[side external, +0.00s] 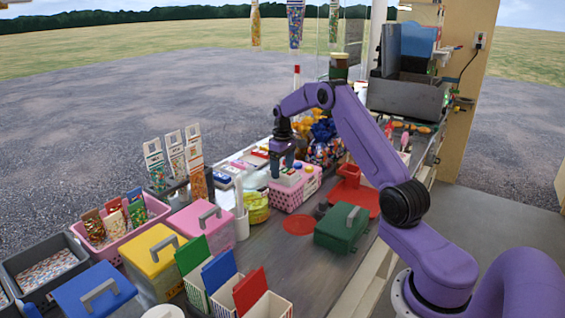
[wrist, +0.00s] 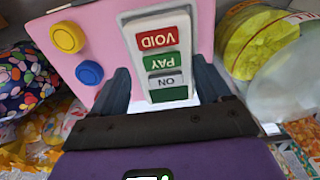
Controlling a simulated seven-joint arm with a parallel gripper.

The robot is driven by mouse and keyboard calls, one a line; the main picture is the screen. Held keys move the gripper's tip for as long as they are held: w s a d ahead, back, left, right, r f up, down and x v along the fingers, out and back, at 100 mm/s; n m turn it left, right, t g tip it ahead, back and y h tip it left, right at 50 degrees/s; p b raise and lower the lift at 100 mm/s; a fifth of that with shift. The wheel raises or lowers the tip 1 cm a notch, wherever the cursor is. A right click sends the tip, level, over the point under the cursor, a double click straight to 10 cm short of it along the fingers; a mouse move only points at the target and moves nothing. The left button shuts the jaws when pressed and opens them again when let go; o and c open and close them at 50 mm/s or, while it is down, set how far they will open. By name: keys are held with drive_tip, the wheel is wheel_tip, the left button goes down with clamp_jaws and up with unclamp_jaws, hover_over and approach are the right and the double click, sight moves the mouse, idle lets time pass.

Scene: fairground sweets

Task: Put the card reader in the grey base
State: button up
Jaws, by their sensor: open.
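My gripper (side external: 281,170) points down over a pink box (side external: 291,198) on the counter. In the wrist view its dark fingers (wrist: 163,88) are apart, one on each side of a white keypad block (wrist: 148,22) with red VOID, green PAY and grey keys. I cannot tell whether the fingers touch it. This block may be the card reader; it lies over the pink surface (wrist: 100,22), near a yellow and a blue round button. In the side view its white and green top (side external: 289,176) shows just under the fingers. I cannot make out the grey base for certain.
A green case (side external: 341,228) and a red round mat (side external: 298,225) lie in front on the counter. A yellow-green tub (side external: 256,208) stands left of the pink box; sweets and a red scoop-like item (side external: 349,173) are behind and right. Boxes crowd the left.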

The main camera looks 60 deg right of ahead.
sight(281, 168)
wheel_tip(281, 168, up, 12)
drive_tip(key=s+a+r+n, duration=0.1)
drive_tip(key=a+n, duration=0.1)
drive_tip(key=a, duration=0.7)
drive_tip(key=s+a+r+n, duration=0.1)
drive_tip(key=a+r, duration=0.1)
drive_tip(key=a, duration=0.7)
drive_tip(key=s+a+n, duration=0.3)
drive_tip(key=s+a, duration=0.7)
drive_tip(key=a, duration=0.3)
drive_tip(key=s+a+f+n, duration=0.1)
drive_tip(key=s+a+n, duration=0.15)
drive_tip(key=s, duration=0.45)
drive_tip(key=s+a+f+n, duration=0.1)
drive_tip(key=s+a, duration=0.2)
drive_tip(key=s, duration=0.5)
drive_tip(key=s+d+f+n, duration=0.2)
drive_tip(key=s+f+n, duration=0.1)
drive_tip(key=s, duration=0.9)
drive_tip(key=shift+s+d+y, duration=0.2)
drive_tip(key=shift+s+y, duration=0.1)
